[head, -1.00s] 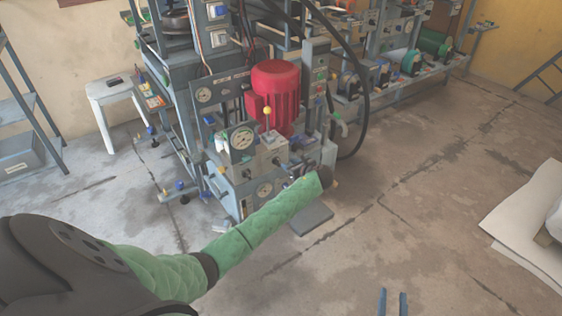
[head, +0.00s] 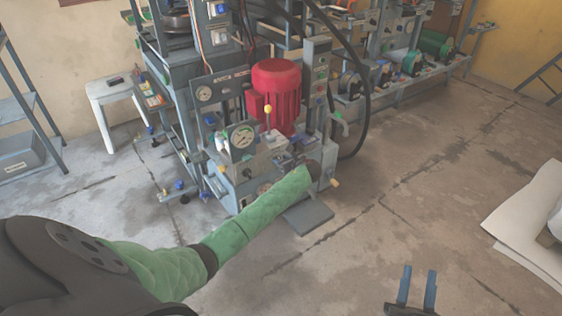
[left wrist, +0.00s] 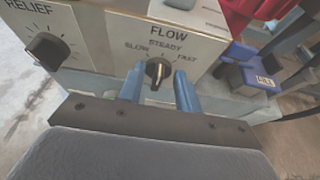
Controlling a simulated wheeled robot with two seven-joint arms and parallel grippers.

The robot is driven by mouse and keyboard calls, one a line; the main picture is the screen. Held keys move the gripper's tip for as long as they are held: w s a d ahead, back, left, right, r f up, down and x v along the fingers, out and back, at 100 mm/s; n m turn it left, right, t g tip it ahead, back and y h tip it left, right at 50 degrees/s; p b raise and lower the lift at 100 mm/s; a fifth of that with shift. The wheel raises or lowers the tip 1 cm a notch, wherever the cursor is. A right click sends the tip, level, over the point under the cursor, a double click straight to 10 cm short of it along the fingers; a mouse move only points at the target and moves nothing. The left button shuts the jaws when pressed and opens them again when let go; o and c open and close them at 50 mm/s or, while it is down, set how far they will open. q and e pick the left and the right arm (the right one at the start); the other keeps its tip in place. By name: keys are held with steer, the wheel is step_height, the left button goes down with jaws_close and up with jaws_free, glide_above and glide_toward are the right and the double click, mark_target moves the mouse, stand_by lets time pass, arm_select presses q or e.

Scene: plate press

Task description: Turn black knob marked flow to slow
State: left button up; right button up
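The black flow knob (left wrist: 158,70) is on a pale panel (left wrist: 118,40) marked FLOW, with SLOW at left, STEADY at top and FAST at right. Its light pointer mark stands roughly upright in the left wrist view. My left gripper (left wrist: 160,74) is open, one blue finger on each side of the knob, with small gaps showing; depth contact cannot be told. In the head view the green sleeve of my left arm hides that gripper and the knob. My right gripper (head: 417,285) is open and empty above the floor.
A black RELIEF knob (left wrist: 47,52) sits left of the flow knob. A blue block (left wrist: 248,68) is at right. The press has a red motor (head: 275,95), a gauge (head: 242,136) and a black hose (head: 362,100).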

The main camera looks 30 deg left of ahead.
arm_select(q)
steer(key=shift+w+a+f, duration=0.15)
steer(key=shift+a+f, duration=0.1)
steer(key=shift+a, duration=0.2)
arm_select(e)
steer(key=shift+s+d+r+t, duration=0.1)
steer(key=shift+s+r+t, duration=0.1)
steer(key=shift+r, duration=0.35)
steer(key=shift+s+d+r+t, duration=0.1)
steer(key=shift+s+r, duration=0.05)
steer(key=shift+r, duration=0.4)
arm_select(q)
steer(key=shift+c, duration=0.2)
jaws_close()
steer(key=shift+r, duration=0.1)
arm_select(e)
steer(key=shift+w+f, duration=0.1)
steer(key=shift+f, duration=0.1)
